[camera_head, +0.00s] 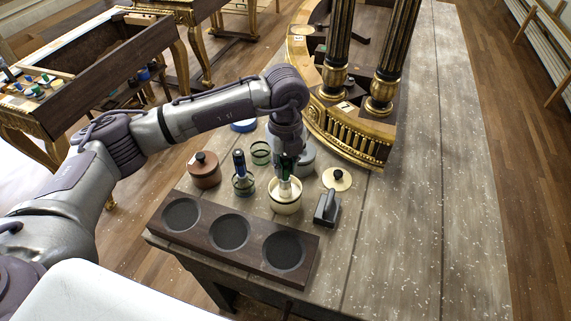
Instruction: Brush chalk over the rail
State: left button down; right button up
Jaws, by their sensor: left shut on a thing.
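My left gripper (287,158) points down and is shut on a green-handled brush (285,171). The brush's pale lower end is inside the mouth of a cream pot (286,207); whether it touches the contents is hidden. A pale lid with a black knob (337,179) lies to the right of the pot. The gilt console (375,150) stands behind, with a curved, fluted gold rail (340,132) and dark columns. The gripper is in front and to the left of this rail. My right gripper is not in view.
A dark wooden block with three round recesses (206,232) lies in front. A brown lidded pot (204,175), a blue-handled brush (239,162) in a small jar, a grey pot (306,163) and a dark block-like tool (327,208) crowd the area. The table's right side is clear, with pale flecks.

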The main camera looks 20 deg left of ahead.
aim_at(285, 155)
pick_arm(q)
jog(key=shift+s, duration=0.1)
jog(key=shift+r+p, duration=0.6)
jog(key=shift+r, duration=0.3)
jog(key=shift+r+p, duration=1.3)
jog(key=shift+r, duration=1.3)
jog(key=shift+f, duration=0.1)
